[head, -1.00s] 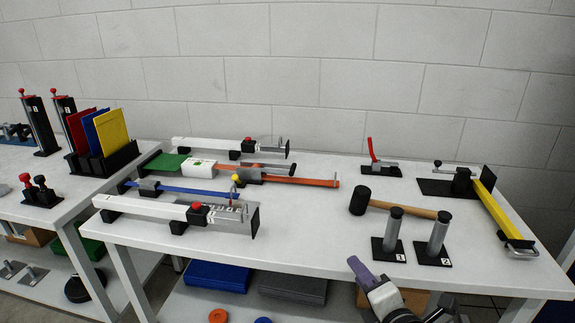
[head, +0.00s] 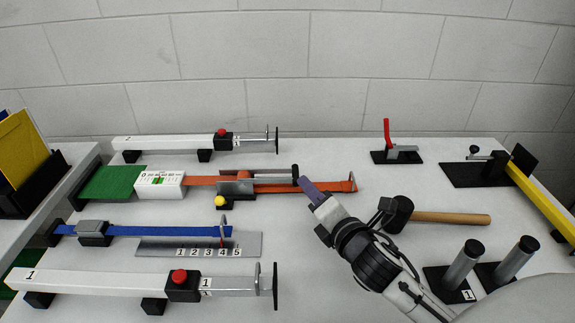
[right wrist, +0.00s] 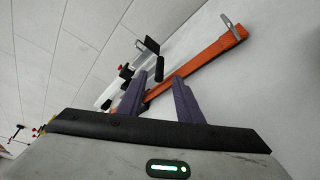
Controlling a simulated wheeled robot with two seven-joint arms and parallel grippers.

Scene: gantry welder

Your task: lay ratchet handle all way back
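The ratchet (head: 238,184) sits on the orange strap (head: 325,186) in the middle of the bench. Its grey handle (head: 265,179) lies low along the strap, pointing right, and ends in a black grip (head: 295,173). My right gripper (head: 308,188) is at the right end of that grip, over the orange strap. In the right wrist view its two purple fingers (right wrist: 156,88) stand apart with nothing held between them. The black grip (right wrist: 159,69) shows just beyond the fingertips; I cannot tell whether they touch. My left gripper is out of view.
A green pad (head: 113,184) and white gauge box (head: 158,184) lie left along the strap. A blue strap (head: 165,231) and white bar 1 (head: 90,285) are nearer. A mallet (head: 450,217) lies right of my gripper. A red-handled clamp (head: 388,140) stands behind.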

